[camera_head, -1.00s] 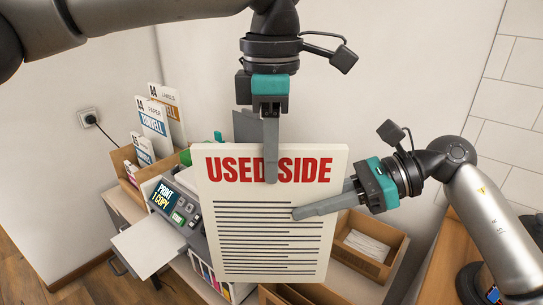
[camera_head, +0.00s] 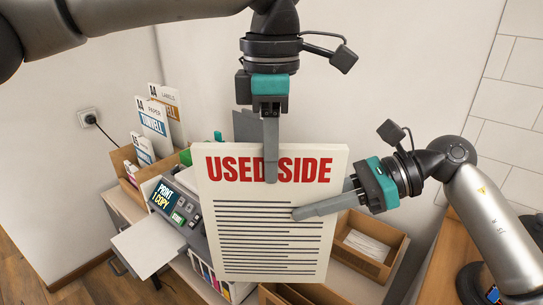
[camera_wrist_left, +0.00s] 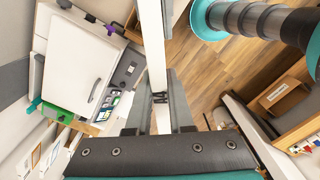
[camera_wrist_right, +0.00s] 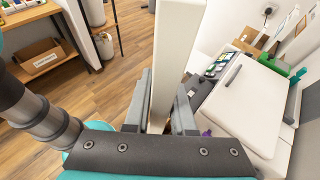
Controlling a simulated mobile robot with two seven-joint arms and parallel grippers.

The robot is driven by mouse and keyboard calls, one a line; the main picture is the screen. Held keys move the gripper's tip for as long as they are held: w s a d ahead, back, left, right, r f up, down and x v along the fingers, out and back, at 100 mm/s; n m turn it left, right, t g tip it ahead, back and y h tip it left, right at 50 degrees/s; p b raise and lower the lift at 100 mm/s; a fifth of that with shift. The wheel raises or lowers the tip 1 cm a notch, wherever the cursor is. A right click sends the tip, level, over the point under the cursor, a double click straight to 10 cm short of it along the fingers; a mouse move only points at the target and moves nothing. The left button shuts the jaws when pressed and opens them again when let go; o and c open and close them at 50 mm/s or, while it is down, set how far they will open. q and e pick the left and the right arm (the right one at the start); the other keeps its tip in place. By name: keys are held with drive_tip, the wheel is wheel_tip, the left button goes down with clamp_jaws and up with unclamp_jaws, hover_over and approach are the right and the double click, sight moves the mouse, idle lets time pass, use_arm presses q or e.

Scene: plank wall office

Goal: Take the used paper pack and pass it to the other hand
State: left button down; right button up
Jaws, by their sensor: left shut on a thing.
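The used paper pack (camera_head: 265,255) is a thick white pack with a red "USED SIDE" heading and dark printed lines. It hangs upright in the air, its printed face towards my head camera. My left gripper (camera_head: 271,180) points down from above and is shut on the pack's top edge. The pack also shows edge-on in the left wrist view (camera_wrist_left: 153,40). My right gripper (camera_head: 297,214) comes in from the right, one finger across the printed face. In the right wrist view the pack (camera_wrist_right: 178,45) stands between its fingers; whether both press on it I cannot tell.
Behind the pack are a printer with a "PRINT 1 COPY" panel (camera_head: 168,198) and an organiser with A4 paper packs (camera_head: 152,125).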

drive_tip(key=o, duration=0.5)
